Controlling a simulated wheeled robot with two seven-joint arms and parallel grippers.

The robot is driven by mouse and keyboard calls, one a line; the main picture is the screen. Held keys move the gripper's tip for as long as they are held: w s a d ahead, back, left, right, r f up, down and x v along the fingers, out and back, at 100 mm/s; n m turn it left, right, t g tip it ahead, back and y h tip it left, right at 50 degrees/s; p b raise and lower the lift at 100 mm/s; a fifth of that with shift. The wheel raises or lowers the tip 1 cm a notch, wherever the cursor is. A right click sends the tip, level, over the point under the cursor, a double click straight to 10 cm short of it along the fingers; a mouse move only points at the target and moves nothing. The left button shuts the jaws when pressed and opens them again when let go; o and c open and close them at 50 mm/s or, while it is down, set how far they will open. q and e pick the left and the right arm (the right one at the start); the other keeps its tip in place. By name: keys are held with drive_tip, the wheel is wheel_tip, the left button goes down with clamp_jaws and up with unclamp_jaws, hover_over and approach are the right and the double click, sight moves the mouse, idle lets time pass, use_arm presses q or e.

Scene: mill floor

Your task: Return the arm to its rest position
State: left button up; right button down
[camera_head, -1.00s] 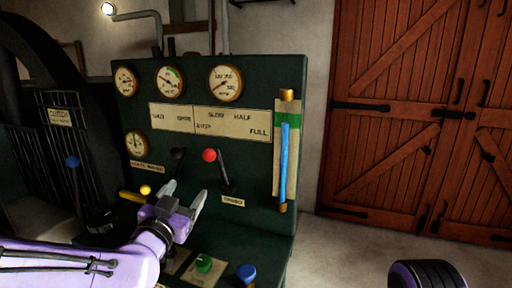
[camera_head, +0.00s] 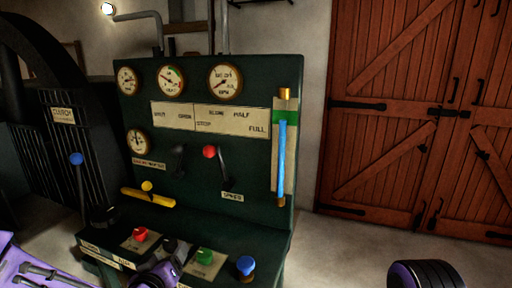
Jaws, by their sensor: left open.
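My left gripper (camera_head: 168,262) is low at the bottom edge, in front of the panel's lower ledge. It is open, with nothing seen between its fingers; it is partly cut off by the frame. My purple left arm (camera_head: 35,268) shows in the bottom left corner. The green control panel (camera_head: 255,180) stands ahead, with a red-knobbed lever (camera_head: 209,152) and a yellow handle (camera_head: 148,198) on its face. The gripper is below both and apart from them. My right gripper is not in view.
The ledge carries a red button (camera_head: 140,234), a green button (camera_head: 204,256) and a blue knob (camera_head: 245,265) close to the gripper. A blue-knobbed lever (camera_head: 77,160) rises at left.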

use_arm(q)
drive_tip(key=s+a+f+n+g+y, duration=0.1)
drive_tip(key=s+a+f+g, duration=0.15)
drive_tip(key=f, duration=0.35)
drive_tip(key=s+a+f+n+g, duration=0.1)
drive_tip(key=s+f, duration=0.3)
drive_tip(key=f, duration=0.3)
drive_tip(key=s+a+f+g+y, duration=0.1)
drive_tip(key=s+f+g, duration=0.3)
drive_tip(key=s+f, duration=0.6)
drive_tip(key=s+a+f+g+y, duration=0.1)
drive_tip(key=s+a+f+g, duration=0.3)
drive_tip(key=s+f, duration=0.6)
drive_tip(key=s, duration=0.6)
drive_tip(key=shift+s+a+m, duration=0.2)
drive_tip(key=shift+m, duration=0.1)
drive_tip(key=shift+r, duration=0.1)
